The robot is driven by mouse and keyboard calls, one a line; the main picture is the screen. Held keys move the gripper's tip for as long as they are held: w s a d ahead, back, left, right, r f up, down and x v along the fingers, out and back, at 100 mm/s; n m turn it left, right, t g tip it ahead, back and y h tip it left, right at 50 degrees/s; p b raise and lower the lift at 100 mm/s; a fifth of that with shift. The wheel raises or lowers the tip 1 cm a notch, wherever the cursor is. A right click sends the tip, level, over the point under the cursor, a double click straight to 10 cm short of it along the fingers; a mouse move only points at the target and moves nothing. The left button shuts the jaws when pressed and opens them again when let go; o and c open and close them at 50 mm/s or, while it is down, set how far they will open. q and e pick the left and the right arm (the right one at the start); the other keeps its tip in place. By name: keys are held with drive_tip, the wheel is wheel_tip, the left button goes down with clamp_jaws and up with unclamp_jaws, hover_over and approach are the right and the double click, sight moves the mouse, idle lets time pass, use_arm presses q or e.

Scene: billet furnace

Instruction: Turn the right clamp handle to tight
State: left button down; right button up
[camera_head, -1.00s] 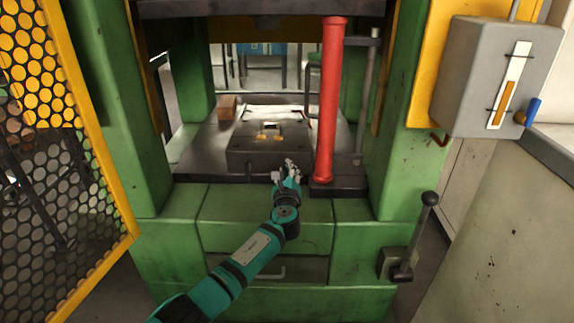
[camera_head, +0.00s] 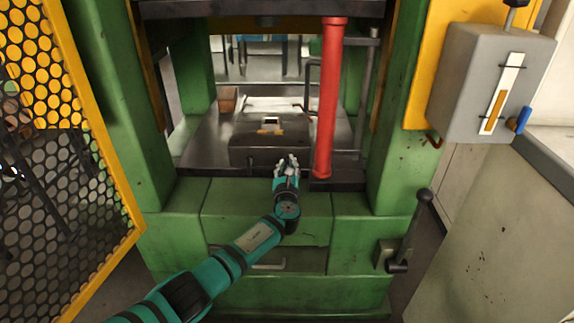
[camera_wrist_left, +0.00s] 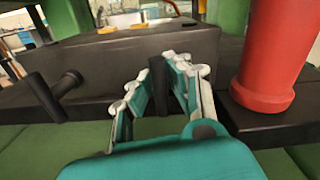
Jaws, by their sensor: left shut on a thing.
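The right clamp handle (camera_wrist_left: 158,82) is a dark bar on the front of the dark die block (camera_wrist_left: 150,52). It stands about upright in the left wrist view, between the fingers of my left gripper (camera_wrist_left: 160,85). The left gripper (camera_head: 287,165) is shut on this handle and hides most of it in the head view. Another dark handle (camera_wrist_left: 44,97), on a round pivot at the left of the block front, slants in the left wrist view. The die block (camera_head: 262,150) sits on the press bed in the head view. My right gripper is not in view.
A red column (camera_head: 328,100) stands close to the right of my left gripper. The green press frame (camera_head: 400,150) flanks the opening. A lever (camera_head: 410,232) is at the lower right, a grey control box (camera_head: 480,85) at the upper right, a yellow mesh guard (camera_head: 60,140) at the left.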

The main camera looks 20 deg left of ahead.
use_arm(q)
drive_tip(key=shift+d+f, duration=0.1)
drive_tip(key=shift+f, duration=0.15)
drive_tip(key=c, duration=1.2)
unclamp_jaws()
drive_tip(key=shift+r, duration=0.1)
drive_tip(key=shift+s, duration=0.1)
drive_tip(key=v, duration=1.2)
